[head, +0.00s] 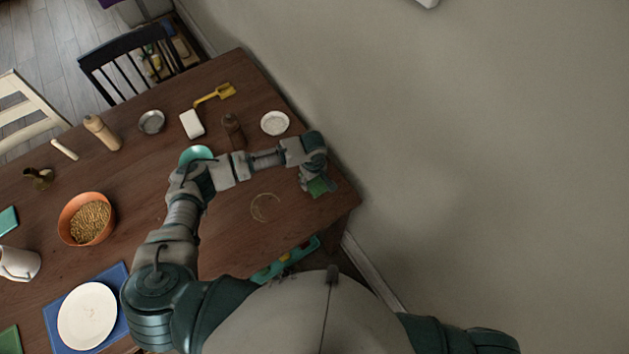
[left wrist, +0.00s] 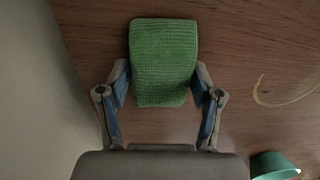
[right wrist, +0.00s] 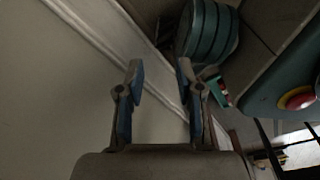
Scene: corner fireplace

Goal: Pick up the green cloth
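The green cloth (head: 319,187) lies near the right end of the wooden table, partly hidden by my left gripper (head: 315,178). In the left wrist view the cloth (left wrist: 163,62) is a flat, ribbed green piece over the wood. My left gripper (left wrist: 161,82) is open, one finger on each side of the cloth's near part. I cannot tell whether the fingers touch it. My right gripper (right wrist: 158,75) is open and empty in the right wrist view, away from the tabletop; it is out of the head view.
A wall (head: 480,150) rises close beyond the table's right edge. Wood around the faint ring mark is clear.

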